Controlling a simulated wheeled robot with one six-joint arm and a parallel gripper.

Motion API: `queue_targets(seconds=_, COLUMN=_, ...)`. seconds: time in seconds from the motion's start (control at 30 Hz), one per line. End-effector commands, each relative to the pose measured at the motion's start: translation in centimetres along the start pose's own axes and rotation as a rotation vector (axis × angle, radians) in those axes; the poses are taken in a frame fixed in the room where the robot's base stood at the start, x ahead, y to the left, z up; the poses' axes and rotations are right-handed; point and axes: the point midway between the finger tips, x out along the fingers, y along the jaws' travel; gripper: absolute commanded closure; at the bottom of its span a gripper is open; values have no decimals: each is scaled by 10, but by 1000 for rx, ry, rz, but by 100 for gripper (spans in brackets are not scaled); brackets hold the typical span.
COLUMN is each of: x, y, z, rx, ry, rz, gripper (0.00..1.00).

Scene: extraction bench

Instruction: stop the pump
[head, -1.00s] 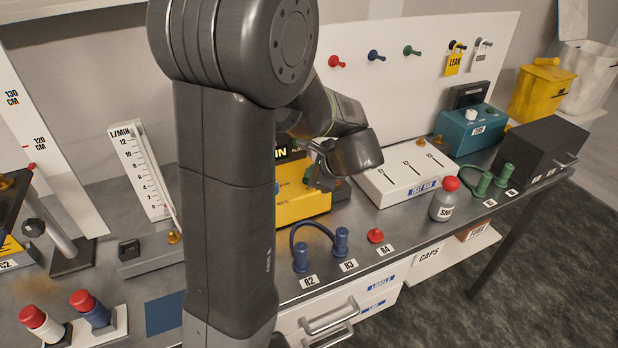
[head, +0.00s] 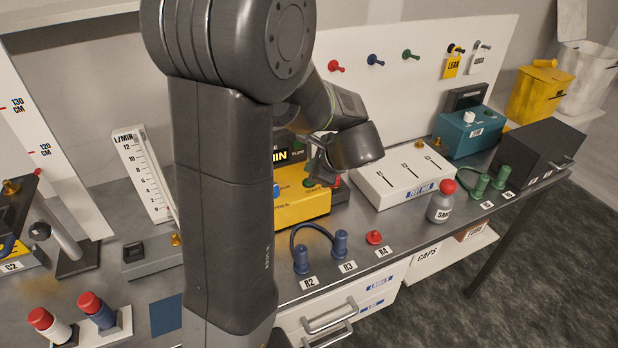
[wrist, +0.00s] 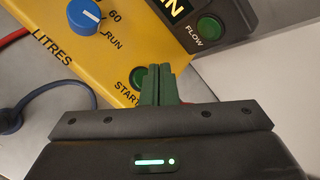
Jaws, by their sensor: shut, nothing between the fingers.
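The pump is a yellow box (head: 302,207) on the bench, partly hidden by my arm in the head view. In the wrist view its yellow face (wrist: 75,55) carries a blue knob (wrist: 86,21) beside the words LITRES, 60 and RUN. A green button marked START (wrist: 138,77) sits lower right, and a green FLOW lamp or button (wrist: 209,27) sits beside a dark display (wrist: 176,6). My gripper (wrist: 162,70) is shut and empty, its green fingers overlapping the right side of START; contact cannot be told. In the head view my gripper (head: 319,180) hangs over the pump's right end. A small red part (head: 337,182) shows beside it.
A white test box (head: 402,180) stands right of the pump. Blue ports (head: 341,243) joined by a hose and a red cap (head: 374,237) lie in front.

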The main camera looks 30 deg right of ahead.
Motion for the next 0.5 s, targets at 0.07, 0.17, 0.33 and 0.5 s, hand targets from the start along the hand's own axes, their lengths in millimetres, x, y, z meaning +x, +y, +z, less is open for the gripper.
queue_targets(seconds=0.07, x=-9, y=-7, z=7, rx=-1, ry=0, rz=-1, gripper=100)
queue_targets(seconds=0.17, x=-16, y=-12, z=12, rx=-1, ry=0, rz=0, gripper=100)
queue_targets(seconds=0.33, x=-26, y=-19, z=19, rx=-2, ry=0, rz=0, gripper=100)
queue_targets(seconds=0.5, x=-26, y=-19, z=19, rx=-1, ry=0, rz=0, gripper=100)
